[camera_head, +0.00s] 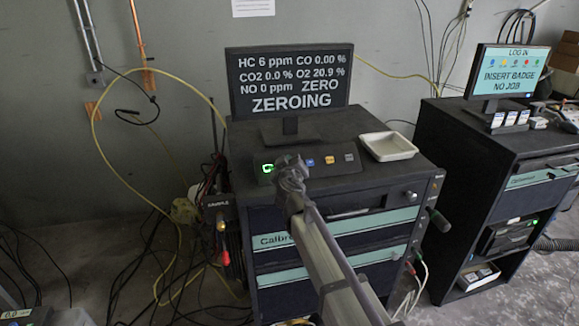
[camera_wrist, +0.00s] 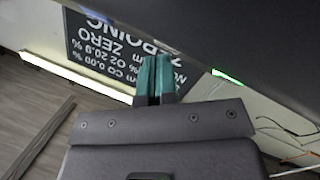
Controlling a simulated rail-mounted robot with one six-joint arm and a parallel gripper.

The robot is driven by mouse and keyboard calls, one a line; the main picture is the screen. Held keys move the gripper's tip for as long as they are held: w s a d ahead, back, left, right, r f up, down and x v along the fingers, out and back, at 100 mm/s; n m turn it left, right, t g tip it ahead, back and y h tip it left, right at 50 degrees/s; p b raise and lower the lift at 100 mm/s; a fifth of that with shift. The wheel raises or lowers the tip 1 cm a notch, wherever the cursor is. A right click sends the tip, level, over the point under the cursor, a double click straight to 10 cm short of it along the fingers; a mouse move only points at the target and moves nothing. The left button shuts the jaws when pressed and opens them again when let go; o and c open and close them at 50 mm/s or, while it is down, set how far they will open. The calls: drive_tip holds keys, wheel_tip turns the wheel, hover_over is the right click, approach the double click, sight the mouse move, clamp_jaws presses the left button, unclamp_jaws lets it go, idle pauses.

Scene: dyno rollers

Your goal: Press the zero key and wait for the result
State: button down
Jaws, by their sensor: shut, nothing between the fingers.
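The analyser screen (camera_head: 290,82) stands on the dark cabinet and reads HC 6 ppm, CO 0.00 %, CO2 0.0 %, O2 20.9 %, NO 0 ppm, ZERO, and ZEROING in large letters. It shows upside down in the wrist view (camera_wrist: 110,45). Below it is a row of keys: a green-lit one (camera_head: 267,168), a blue one (camera_head: 310,162), an orange one (camera_head: 329,160) and a grey one (camera_head: 349,157). Their labels are too small to read. My gripper (camera_head: 291,165) is at the key row, between green and blue, hiding part of it. Its teal fingers (camera_wrist: 154,77) are shut and empty; contact cannot be told.
A white tray (camera_head: 388,147) lies on the cabinet top (camera_head: 365,122), right of the keys. A second cabinet (camera_head: 450,150) at the right carries a login screen (camera_head: 508,72) reading INSERT BADGE, NO JOB. A yellow hose (camera_head: 150,70) and cables hang at the left.

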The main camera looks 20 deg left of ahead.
idle(0.4)
drive_tip(key=shift+s+d+r+p, duration=0.25)
drive_tip(key=shift+s+r+p, duration=0.1)
drive_tip(key=shift+r+p, duration=0.25)
drive_tip(key=s+r+p, duration=0.1)
drive_tip(key=s+d+r+p, duration=0.1)
drive_tip(key=r+p, duration=0.1)
drive_tip(key=shift+s+d+r+p, duration=0.4)
idle(0.6)
